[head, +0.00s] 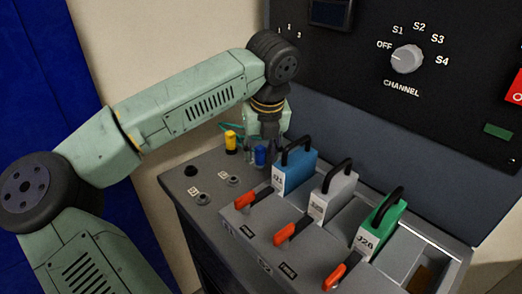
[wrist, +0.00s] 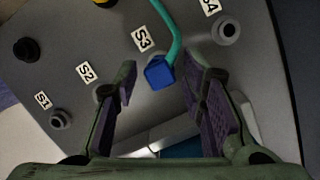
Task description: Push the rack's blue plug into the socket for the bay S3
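The blue plug (wrist: 158,73), with a teal cable, stands at the spot beside the S3 label (wrist: 143,38). It covers that socket, and I cannot tell how deeply it is seated. In the head view the blue plug (head: 260,156) shows just below my gripper (head: 267,137). In the wrist view my gripper (wrist: 160,80) is open, its fingers on either side of the plug with gaps visible. The sockets at S1 (wrist: 60,119), S2 (wrist: 105,91) and S4 (wrist: 227,30) are empty.
A yellow plug (head: 231,142) and a black round piece (head: 190,171) stand on the panel to the left. Blue (head: 295,173), grey (head: 335,195) and green (head: 381,228) handled modules stand to the right, close to my gripper. The black control panel (head: 350,55) rises behind.

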